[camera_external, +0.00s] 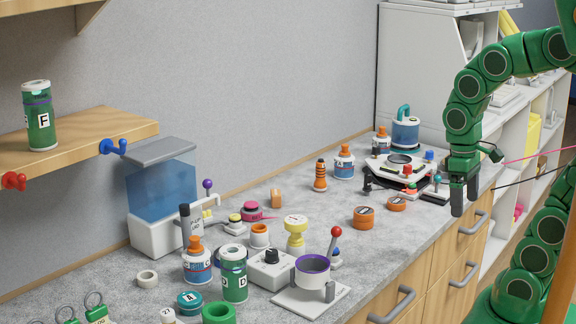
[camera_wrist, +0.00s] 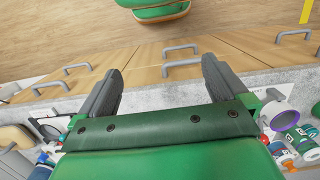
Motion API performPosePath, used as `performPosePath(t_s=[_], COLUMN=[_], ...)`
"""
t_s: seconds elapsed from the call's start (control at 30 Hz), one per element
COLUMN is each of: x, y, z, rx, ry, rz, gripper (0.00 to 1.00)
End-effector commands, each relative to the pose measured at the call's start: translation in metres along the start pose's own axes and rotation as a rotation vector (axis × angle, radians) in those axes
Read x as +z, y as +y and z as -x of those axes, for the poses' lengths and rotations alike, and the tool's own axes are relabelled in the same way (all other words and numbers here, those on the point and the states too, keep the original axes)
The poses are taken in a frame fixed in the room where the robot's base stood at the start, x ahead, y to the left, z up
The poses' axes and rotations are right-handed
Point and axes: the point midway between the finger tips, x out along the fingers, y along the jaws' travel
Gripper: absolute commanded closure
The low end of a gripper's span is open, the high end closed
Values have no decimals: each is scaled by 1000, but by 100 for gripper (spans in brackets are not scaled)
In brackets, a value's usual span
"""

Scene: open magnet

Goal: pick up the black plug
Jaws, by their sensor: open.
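I cannot pick out the black plug with certainty. Small black parts (camera_external: 367,184) show at the left foot of a white device with a round ring on top (camera_external: 385,169), at the far end of the counter. My gripper (camera_external: 465,194) points down at the counter's front edge, to the right of that device. Its fingers are apart with nothing between them. In the wrist view, the gripper (camera_wrist: 161,68) is also open, with drawer fronts and floor showing past the fingertips.
The grey counter (camera_external: 350,248) holds several jars, knobs and orange round pieces. A blue-and-white canister (camera_external: 405,134) stands behind the white device. Drawer handles (camera_external: 473,222) stick out below the front edge. White shelves (camera_external: 535,125) stand at the right. The counter's middle is partly clear.

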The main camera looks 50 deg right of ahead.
Motion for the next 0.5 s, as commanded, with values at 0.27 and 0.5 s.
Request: performPosePath(t_s=[0.27,0.5], x=[28,28], y=[-3,-3], z=[-18,-18], rx=[2,2], ry=[-11,-12], rz=[-16,-17], gripper=[0,24])
